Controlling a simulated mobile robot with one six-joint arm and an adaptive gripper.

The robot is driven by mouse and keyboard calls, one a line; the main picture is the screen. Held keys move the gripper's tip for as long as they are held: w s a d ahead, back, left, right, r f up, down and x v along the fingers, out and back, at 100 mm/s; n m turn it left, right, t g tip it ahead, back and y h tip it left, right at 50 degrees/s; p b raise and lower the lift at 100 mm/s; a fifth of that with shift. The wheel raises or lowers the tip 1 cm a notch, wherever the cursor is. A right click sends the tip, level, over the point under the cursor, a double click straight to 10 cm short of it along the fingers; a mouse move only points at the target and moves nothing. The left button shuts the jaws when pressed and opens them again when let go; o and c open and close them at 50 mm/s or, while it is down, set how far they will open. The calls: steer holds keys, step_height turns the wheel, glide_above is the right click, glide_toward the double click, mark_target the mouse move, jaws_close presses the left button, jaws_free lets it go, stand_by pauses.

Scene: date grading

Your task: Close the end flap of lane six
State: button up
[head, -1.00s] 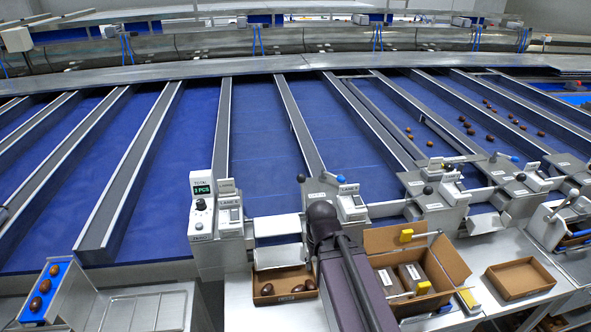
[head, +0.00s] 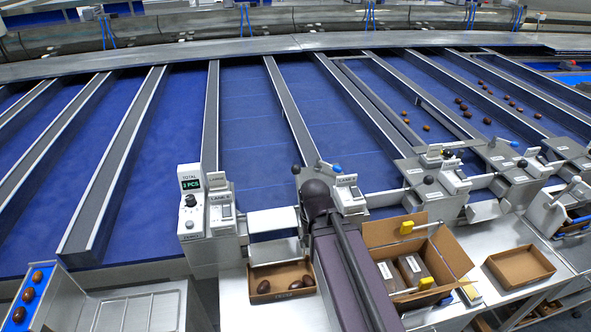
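The sorting line's blue lanes run down to a row of grey end units. A label on the left end unit (head: 222,207) reads "LANE" with a number too small to read surely. Right of it, a pale end flap (head: 272,221) spans the lane end above a chute plate (head: 275,250). Another end unit (head: 348,194) with a blue-tipped lever stands right of that, its label also unclear. I cannot tell which lane is six, nor how far this flap is shut. My gripper is not visible; a dark link with a black rounded end covers the middle front.
A counter box (head: 190,218) shows "3 PCS". A shallow carton (head: 254,273) below the flap holds several dates. An open carton (head: 455,255) with packs, an empty tray (head: 497,267) and yellow-handled tools lie right. A blue date rack (head: 40,274) is front left.

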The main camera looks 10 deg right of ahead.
mark_target(296, 166)
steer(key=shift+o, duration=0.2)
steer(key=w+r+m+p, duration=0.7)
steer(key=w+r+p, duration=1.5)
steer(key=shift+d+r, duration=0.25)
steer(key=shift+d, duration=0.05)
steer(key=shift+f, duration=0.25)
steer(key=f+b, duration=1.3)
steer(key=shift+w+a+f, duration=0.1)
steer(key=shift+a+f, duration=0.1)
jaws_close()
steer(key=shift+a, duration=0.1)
